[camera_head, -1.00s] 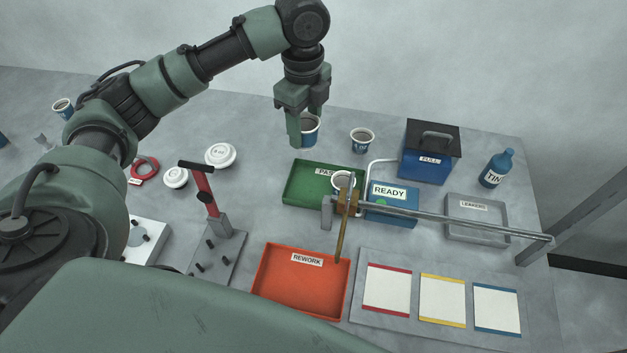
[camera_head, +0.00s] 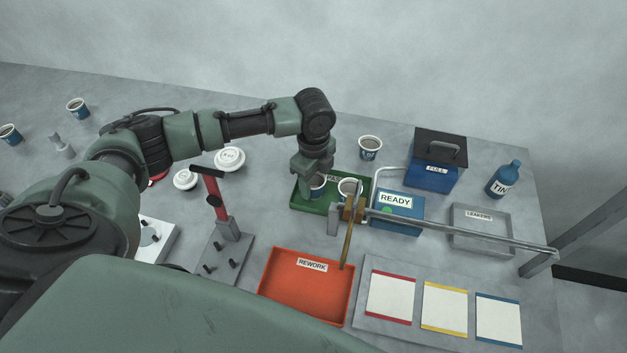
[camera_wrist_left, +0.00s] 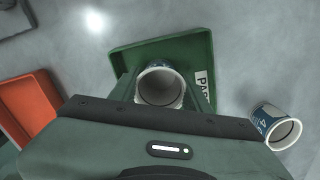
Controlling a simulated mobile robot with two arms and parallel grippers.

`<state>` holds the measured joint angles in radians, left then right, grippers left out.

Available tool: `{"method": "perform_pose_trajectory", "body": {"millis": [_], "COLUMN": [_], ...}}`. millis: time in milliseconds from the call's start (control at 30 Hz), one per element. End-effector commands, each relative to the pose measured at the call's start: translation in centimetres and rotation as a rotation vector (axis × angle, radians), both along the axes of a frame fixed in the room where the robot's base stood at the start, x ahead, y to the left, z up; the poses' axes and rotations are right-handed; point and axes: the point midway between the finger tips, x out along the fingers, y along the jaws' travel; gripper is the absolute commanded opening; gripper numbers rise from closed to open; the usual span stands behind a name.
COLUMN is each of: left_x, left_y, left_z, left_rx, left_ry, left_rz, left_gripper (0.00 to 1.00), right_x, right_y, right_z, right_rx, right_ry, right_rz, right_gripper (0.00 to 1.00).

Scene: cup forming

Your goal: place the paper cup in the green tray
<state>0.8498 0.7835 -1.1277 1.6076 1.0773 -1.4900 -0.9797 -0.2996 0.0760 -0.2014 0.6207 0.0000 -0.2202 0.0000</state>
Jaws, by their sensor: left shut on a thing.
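My left gripper (camera_head: 312,182) is shut on a paper cup (camera_head: 318,186), white inside with a blue band. The gripper and cup are over the left part of the green tray (camera_head: 299,204), which has a partly hidden label. In the left wrist view the held cup (camera_wrist_left: 161,85) is upright between the fingers, with the green tray (camera_wrist_left: 130,55) around and below it. I cannot tell whether the cup touches the tray floor. My right gripper is not in view.
A metal bar (camera_head: 460,230) on a fixture runs right from beside the tray. The orange REWORK tray (camera_head: 265,285) is in front. A blue READY box (camera_head: 400,225) and a loose cup (camera_head: 370,150) are nearby. A red-handled press (camera_head: 213,195) stands left.

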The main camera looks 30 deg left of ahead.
Motion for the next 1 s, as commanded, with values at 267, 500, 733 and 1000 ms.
{"method": "perform_pose_trajectory", "body": {"millis": [267,500,733,1000], "left_x": [0.0,0.0,0.0,0.1], "left_y": [0.0,0.0,0.0,-0.1], "left_z": [-0.1,-0.3,-0.1,3.5], "left_rx": [0.000,0.000,0.000,-0.002], "left_ry": [0.001,0.000,0.000,-0.005], "left_rz": [0.000,0.000,0.000,0.000], "left_gripper": [0.10,0.69,0.69,0.69], "right_x": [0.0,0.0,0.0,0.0], "right_y": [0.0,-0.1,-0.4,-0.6], "right_z": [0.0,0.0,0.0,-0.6], "right_rx": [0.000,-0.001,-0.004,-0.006], "right_ry": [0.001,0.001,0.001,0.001], "right_rz": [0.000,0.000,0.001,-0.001], "right_gripper": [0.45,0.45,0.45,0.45]}}
